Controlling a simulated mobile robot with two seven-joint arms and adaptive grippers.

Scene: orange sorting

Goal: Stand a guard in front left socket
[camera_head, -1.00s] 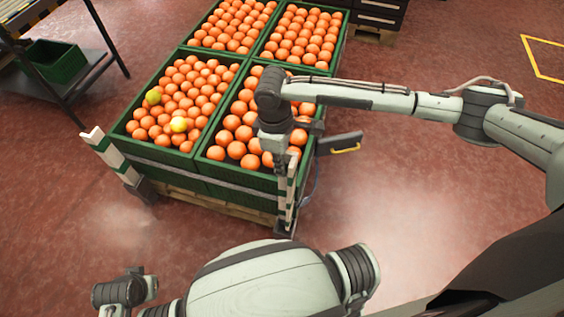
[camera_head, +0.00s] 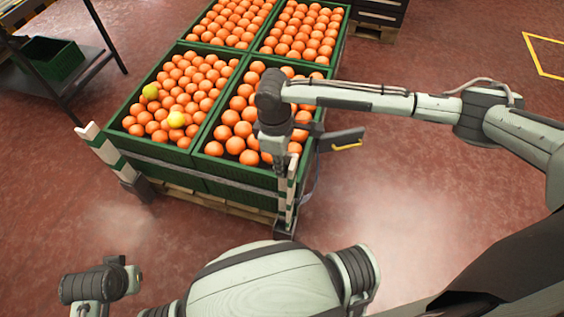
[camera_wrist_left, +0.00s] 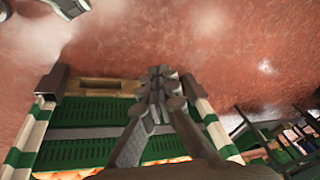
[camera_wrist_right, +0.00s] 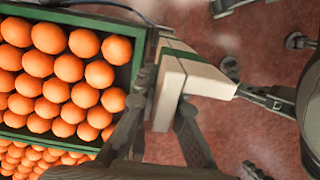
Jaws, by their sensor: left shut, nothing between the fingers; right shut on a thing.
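A white and green guard (camera_head: 105,150) stands at the front left corner of the orange crates, its foot in a dark socket (camera_head: 137,189). A second guard (camera_head: 290,200) is upright at the front right corner, its lower end at a dark socket (camera_head: 285,226); I cannot tell whether it is fully seated. My right gripper (camera_wrist_right: 165,95) is shut on this guard (camera_wrist_right: 198,78) near its upper part. My left gripper (camera_wrist_left: 160,74) is shut and empty in the left wrist view, in front of the crates, between the left guard (camera_wrist_left: 216,132) and the right guard (camera_wrist_left: 30,140).
Green crates (camera_head: 165,158) full of oranges stand on a wooden pallet (camera_head: 225,206). Two yellowish fruits lie in the front left crate. A dark table with a green bin (camera_head: 54,60) is at the far left.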

